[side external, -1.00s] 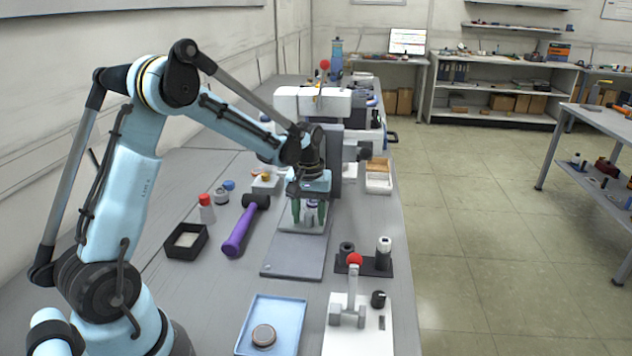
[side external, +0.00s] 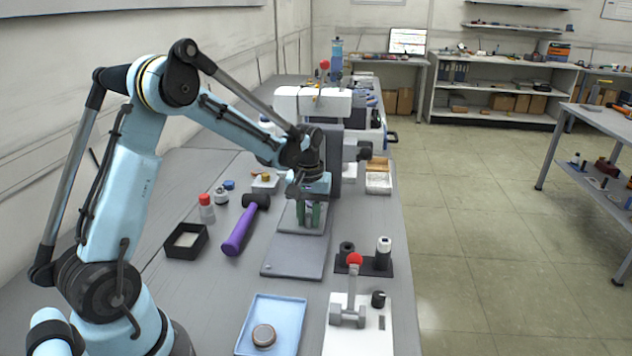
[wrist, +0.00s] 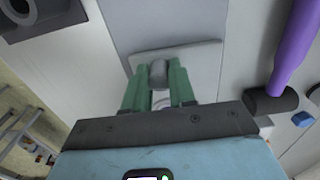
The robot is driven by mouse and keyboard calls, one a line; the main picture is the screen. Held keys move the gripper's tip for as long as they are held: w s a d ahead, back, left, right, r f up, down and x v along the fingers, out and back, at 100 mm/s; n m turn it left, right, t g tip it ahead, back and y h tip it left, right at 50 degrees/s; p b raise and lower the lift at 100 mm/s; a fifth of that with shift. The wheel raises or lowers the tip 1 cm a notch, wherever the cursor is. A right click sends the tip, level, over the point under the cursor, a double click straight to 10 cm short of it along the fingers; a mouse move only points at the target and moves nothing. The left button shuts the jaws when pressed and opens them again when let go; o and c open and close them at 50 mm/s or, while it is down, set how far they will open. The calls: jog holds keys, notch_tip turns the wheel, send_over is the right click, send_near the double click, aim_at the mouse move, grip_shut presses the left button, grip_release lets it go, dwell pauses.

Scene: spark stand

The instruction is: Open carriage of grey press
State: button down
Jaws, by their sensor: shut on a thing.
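The grey press (side external: 330,160) stands in the middle of the bench, with a white head (side external: 300,102) over a flat grey base (side external: 295,256). Its carriage (side external: 287,222), a light plate with a grey knob, lies on the base under the head. In the wrist view the carriage (wrist: 200,62) and its knob (wrist: 158,74) show between my green fingers. My gripper (side external: 310,222), also in the wrist view (wrist: 158,84), points down and is shut on the knob. In the side view my fingers mostly hide the knob.
A purple-handled hammer (side external: 240,230) lies left of the press, beside a black open box (side external: 186,240). Right of the base stand a black holder (side external: 377,264) and a white lever fixture (side external: 360,335). A blue tray (side external: 288,310) holds a round disc. The base's front is clear.

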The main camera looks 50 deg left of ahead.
jog(key=s+d, duration=0.9)
jog(key=shift+s+d, duration=0.2)
jog(key=shift+d, duration=0.05)
jog(key=c, duration=0.9)
grip_release()
jog(key=shift+r, duration=0.15)
notch_tip(320, 180, up, 12)
jog(key=shift+f, duration=0.1)
